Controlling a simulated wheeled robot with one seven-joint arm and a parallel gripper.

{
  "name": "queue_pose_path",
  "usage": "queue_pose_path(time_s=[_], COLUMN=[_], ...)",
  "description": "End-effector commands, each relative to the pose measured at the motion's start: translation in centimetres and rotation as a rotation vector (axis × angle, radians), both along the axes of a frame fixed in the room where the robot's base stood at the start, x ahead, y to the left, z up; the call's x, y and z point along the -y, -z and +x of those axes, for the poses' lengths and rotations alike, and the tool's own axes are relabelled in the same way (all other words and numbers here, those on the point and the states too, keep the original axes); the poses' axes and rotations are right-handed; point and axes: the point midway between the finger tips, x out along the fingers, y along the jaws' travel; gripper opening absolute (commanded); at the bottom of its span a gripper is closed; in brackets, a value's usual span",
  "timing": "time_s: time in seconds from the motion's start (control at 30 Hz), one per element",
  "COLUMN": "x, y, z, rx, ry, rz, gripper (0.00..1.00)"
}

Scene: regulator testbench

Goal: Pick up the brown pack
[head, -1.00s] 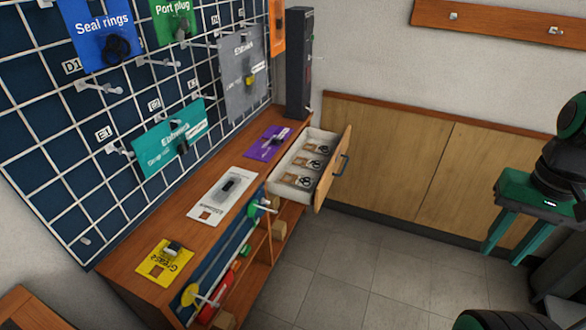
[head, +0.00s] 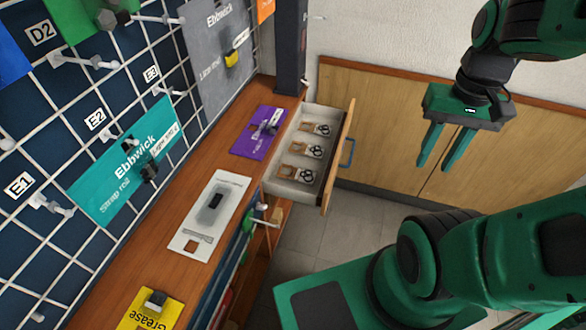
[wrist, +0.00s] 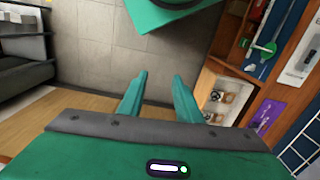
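Three small packs with brown squares and dark rings lie in a row in the open drawer: a far one (head: 316,129), a middle one (head: 307,149) and a near one (head: 298,174). I cannot tell which is the brown pack. My gripper (head: 434,166) is open and empty, pointing down, in the air to the right of the drawer and apart from it. In the wrist view its two fingers (wrist: 159,76) stand apart with only floor between them. Part of the drawer (wrist: 206,80) and some packs (wrist: 217,96) show right of the fingers, partly hidden by my gripper.
A purple pack (head: 258,133), a white pack (head: 208,226) and a yellow pack (head: 150,310) lie on the wooden bench top (head: 160,262). The drawer front (head: 339,155) with its handle (head: 348,152) juts out. A grid panel with hanging packs stands at left.

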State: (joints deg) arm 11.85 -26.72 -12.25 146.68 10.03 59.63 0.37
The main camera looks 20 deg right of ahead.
Motion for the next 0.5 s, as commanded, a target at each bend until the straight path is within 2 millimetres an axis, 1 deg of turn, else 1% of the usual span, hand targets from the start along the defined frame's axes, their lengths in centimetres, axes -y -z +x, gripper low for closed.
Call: queue_pose_path(time_s=[0.23, 0.27, 0.3, 0.37, 0.4, 0.47, 0.5], x=[0.0, 0.0, 0.0, 0.0, 0.0, 0.0, -0.2], y=[0.0, 0.0, 0.0, -0.4, -0.3, 0.0, 0.3], z=[0.0, 0.0, 0.0, -0.9, -0.7, 0.1, 0.9], rx=[0.000, 0.000, 0.000, 0.014, 0.016, 0.020, 0.023], ry=[0.000, 0.000, -0.001, -0.011, -0.025, -0.063, -0.102], rz=[0.000, 0.000, 0.000, 0.001, 0.001, 0.003, 0.006], gripper=[0.31, 0.34, 0.43, 0.58, 0.67, 0.69, 0.69])
